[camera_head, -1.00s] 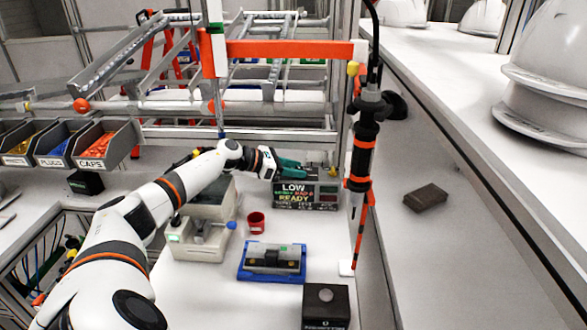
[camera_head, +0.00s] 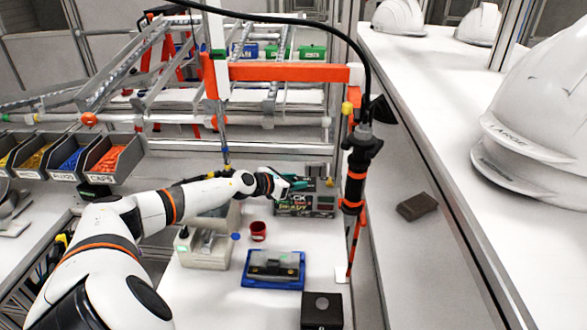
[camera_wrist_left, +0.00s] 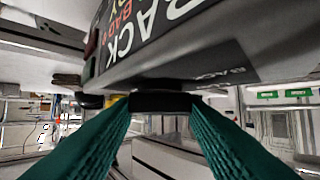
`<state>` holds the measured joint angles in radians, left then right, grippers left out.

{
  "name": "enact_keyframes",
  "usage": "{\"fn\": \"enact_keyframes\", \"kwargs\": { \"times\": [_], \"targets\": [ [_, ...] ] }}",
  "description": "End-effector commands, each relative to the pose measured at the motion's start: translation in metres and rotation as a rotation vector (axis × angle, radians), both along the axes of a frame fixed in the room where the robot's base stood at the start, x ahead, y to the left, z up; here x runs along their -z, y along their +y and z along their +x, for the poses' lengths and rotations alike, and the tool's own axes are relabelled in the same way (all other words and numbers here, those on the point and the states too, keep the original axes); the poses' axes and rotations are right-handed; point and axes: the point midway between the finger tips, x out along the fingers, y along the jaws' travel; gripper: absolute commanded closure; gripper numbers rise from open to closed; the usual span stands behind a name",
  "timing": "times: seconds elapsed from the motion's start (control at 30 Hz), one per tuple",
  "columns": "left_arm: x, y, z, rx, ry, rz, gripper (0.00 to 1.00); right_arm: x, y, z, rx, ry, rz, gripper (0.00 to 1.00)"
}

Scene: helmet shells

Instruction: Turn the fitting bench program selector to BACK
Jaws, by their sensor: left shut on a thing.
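The fitting bench program selector unit (camera_head: 318,206) is a dark box with a lettered display at the back of the white bench. In the left wrist view its face (camera_wrist_left: 150,45) is close and reads BACK in large white letters, with red and yellow words beside it. My left gripper (camera_head: 297,184) reaches the box's upper left. In the left wrist view its green fingers are shut on a black knob (camera_wrist_left: 160,101) below the face, and their tips hide the knob's sides. The knob's pointer cannot be made out. My right gripper is not in view.
A grey device (camera_head: 205,250), a red cup (camera_head: 258,231), a blue tray (camera_head: 262,282) and a black box (camera_head: 322,311) stand on the bench. A black and orange tool (camera_head: 357,180) hangs right of the selector. Helmets (camera_head: 545,105) sit on the right shelf.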

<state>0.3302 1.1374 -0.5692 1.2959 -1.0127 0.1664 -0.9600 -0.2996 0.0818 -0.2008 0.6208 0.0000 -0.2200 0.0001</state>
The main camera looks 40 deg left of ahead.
Motion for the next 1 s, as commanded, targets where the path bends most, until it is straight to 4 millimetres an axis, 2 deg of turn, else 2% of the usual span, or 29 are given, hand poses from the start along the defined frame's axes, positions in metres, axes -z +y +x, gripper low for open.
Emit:
{"fn": "enact_keyframes", "kwargs": {
  "times": [0.03,0.1,0.3,0.6,1.0],
  "targets": [
    [-0.009,-0.001,0.0,-0.021,-0.001,0.001,0.83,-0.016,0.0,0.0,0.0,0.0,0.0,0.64],
    [-0.009,-0.001,0.001,-0.054,-0.002,0.002,0.83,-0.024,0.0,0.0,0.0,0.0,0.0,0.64],
    [-0.006,-0.002,0.001,-0.143,-0.003,0.002,0.83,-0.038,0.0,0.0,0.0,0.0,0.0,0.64],
    [-0.002,-0.003,0.001,-0.248,-0.004,0.001,0.83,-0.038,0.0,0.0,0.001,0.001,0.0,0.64],
    [-0.001,-0.004,0.001,-0.305,-0.004,0.001,0.83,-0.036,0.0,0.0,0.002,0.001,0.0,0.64]
  ]
}}
